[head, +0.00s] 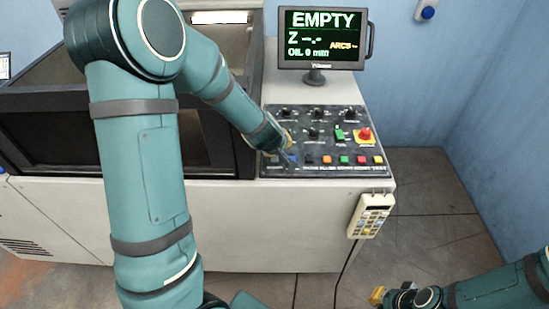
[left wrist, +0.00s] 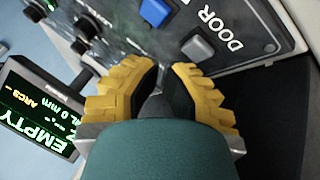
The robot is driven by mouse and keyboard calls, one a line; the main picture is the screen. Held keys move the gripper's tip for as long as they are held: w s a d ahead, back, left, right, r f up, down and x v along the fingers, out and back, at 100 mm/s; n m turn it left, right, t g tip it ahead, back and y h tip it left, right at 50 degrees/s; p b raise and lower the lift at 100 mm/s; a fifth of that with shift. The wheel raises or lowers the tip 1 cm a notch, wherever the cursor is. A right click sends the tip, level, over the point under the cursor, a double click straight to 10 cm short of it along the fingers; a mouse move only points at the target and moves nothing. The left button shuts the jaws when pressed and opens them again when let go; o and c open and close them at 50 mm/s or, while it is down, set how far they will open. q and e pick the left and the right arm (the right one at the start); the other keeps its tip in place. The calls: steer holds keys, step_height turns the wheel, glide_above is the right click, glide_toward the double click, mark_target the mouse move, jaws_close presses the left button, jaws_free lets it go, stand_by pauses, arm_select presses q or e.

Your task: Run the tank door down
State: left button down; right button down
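The tank (head: 50,95) stands at the left. Its dark front with a window (head: 195,135) is partly behind my left arm, and I cannot tell how far the door is raised. My left gripper (head: 287,147) is low over the control panel (head: 335,135), near the left of its button row. In the left wrist view, its yellow fingers (left wrist: 162,75) are close together with nothing seen between them. A grey button (left wrist: 197,47) beside the word DOOR lies just past the fingertips, with a blue button (left wrist: 155,11) beside it. Contact is unclear. My right gripper (head: 388,297) is low at the right.
A monitor (head: 322,37) reads EMPTY and OIL 0 mm. A red emergency-stop knob (head: 365,133) and several black knobs stand up from the panel. A corded handset (head: 371,215) hangs at the front right. The floor at the right (head: 430,235) is free.

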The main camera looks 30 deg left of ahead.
arm_select(q)
steer(key=shift+f, duration=0.1)
stand_by(0.7)
steer(key=shift+f+b, duration=0.4)
